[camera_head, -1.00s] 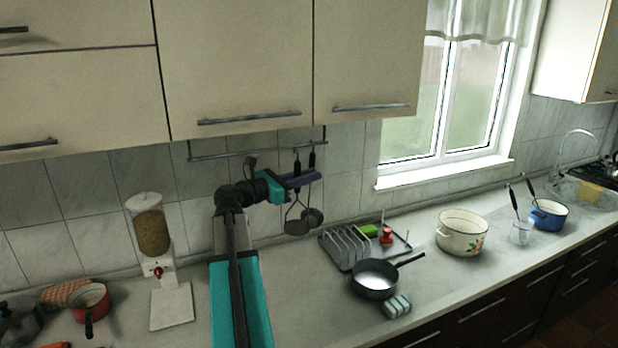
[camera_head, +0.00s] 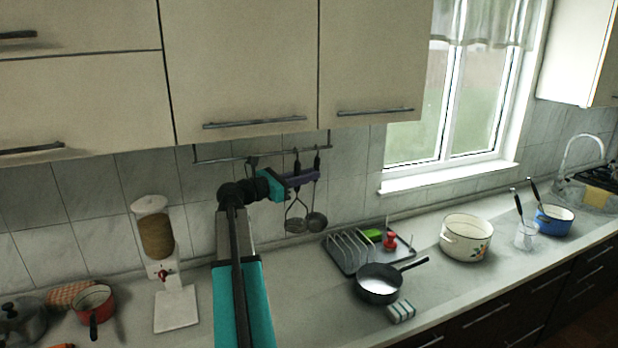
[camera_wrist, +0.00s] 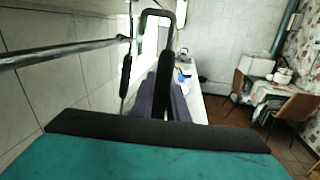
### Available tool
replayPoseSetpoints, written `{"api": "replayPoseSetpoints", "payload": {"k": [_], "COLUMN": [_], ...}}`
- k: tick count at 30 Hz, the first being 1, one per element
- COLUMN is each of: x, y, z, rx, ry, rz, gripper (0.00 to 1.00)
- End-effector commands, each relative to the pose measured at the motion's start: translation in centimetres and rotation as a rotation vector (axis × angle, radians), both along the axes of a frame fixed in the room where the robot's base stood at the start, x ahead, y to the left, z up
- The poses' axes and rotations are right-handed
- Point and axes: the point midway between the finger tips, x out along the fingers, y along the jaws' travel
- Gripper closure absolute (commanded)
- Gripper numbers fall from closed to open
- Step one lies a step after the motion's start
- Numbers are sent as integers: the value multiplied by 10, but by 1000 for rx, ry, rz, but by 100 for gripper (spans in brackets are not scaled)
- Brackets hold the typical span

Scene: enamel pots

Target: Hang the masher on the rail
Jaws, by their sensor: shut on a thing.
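The masher (camera_head: 295,224) hangs upright below my gripper, its wire head clear of the counter. My gripper (camera_head: 303,177), with purple fingers, is shut on its black handle. In the wrist view the handle's black hook loop (camera_wrist: 158,14) rises above the fingers (camera_wrist: 166,98). The rail (camera_head: 225,157) runs under the wall cabinet; it also shows in the wrist view (camera_wrist: 60,54). There the loop appears to the right of the rail and apart from it. In the head view the handle top overlaps the rail, so contact cannot be told there.
A ladle (camera_head: 317,221) hangs near the rail's right end, close beside the masher; its black handle (camera_wrist: 125,76) shows in the wrist view. Below to the right are a dish rack (camera_head: 345,252), a black pan (camera_head: 379,284) and a white pot (camera_head: 466,238). A dispenser (camera_head: 155,235) stands left.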

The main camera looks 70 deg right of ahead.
Motion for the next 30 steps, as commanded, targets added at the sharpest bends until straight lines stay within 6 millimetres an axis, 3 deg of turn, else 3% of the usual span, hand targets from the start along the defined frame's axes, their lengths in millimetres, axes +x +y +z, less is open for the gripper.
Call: {"api": "replayPoseSetpoints", "payload": {"k": [30], "x": [27], "y": [-31], "z": [0], "rx": [0], "ry": [1], "rz": [1], "gripper": [100]}}
